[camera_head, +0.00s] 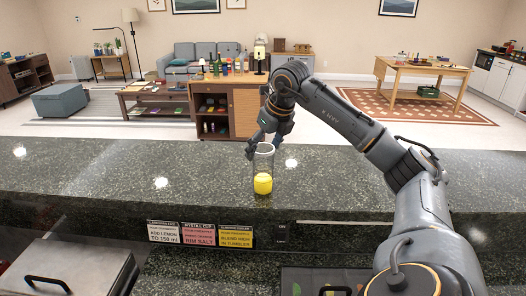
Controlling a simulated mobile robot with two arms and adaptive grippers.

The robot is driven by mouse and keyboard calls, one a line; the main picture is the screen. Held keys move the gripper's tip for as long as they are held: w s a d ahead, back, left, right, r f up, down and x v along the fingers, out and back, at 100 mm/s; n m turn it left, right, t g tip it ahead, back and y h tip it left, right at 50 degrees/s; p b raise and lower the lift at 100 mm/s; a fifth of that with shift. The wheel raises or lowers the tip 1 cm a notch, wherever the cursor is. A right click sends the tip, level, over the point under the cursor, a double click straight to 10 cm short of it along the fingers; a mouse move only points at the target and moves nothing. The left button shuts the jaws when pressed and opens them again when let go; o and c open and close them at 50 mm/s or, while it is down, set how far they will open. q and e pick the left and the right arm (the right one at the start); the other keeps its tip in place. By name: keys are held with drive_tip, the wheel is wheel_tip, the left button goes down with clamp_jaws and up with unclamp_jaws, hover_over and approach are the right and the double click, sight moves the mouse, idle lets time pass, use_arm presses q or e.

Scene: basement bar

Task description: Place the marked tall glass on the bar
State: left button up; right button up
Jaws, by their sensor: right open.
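The tall glass (263,170) is clear, with yellow in its lower part. It stands upright on the dark speckled stone bar (120,170), near the bar's front edge. My right gripper (262,148) is at the glass's rim, just behind and above it, pointing down. Its fingers are open; whether they touch the glass is hard to tell because they overlap it in the picture. My left gripper is out of view.
Three label cards (198,234) are on the bar's front face, below the glass. A metal lid with a black handle (48,284) is at lower left. Bottles stand on a wooden cabinet (246,108) beyond the bar. The bar top is clear on both sides.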

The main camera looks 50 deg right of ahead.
drive_tip(key=v, duration=1)
drive_tip(key=shift+r, duration=0.4)
drive_tip(key=shift+s+a, duration=0.1)
drive_tip(key=shift+s, duration=0.05)
